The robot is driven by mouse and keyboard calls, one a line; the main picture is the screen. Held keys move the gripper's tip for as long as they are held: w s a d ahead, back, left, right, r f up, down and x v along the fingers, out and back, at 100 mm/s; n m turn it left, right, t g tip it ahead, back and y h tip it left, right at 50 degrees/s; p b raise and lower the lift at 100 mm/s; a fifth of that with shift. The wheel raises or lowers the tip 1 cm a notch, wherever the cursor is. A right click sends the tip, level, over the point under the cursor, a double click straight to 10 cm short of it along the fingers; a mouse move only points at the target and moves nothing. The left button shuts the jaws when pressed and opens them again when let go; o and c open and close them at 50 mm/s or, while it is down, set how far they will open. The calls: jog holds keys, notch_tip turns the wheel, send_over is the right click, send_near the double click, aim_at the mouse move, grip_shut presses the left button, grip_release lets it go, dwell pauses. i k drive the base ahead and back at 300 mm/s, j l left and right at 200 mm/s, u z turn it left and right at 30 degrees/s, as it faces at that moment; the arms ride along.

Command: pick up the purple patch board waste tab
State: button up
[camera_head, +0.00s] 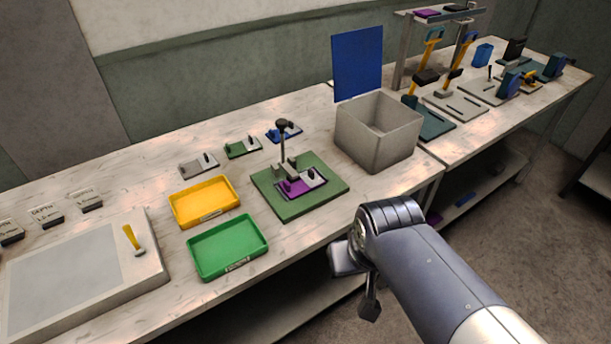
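A small purple patch board (293,190) lies on the green base (310,205) of a dark post stand (283,145), with a light grey part (315,177) beside it. Small dark pieces stand on it. I cannot make out which part is the waste tab. My gripper (356,281) hangs in front of the bench edge, to the right of and nearer than the green base, apart from the board. Its dark end parts show, but the arm hides much of it, and its opening is unclear.
A yellow tray (204,219) and a green tray (229,271) stand left of the base. Small grey, green and blue boards lie behind. Stands and tools fill the far bench.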

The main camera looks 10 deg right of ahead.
aim_at(311, 178)
jog(key=i+l+u, duration=0.25)
jog(key=l+u, duration=0.25)
jog(key=l, duration=0.15)
jog(key=i+l+u, duration=0.25)
jog(key=k+l, duration=0.05)
jog(key=l, duration=0.05)
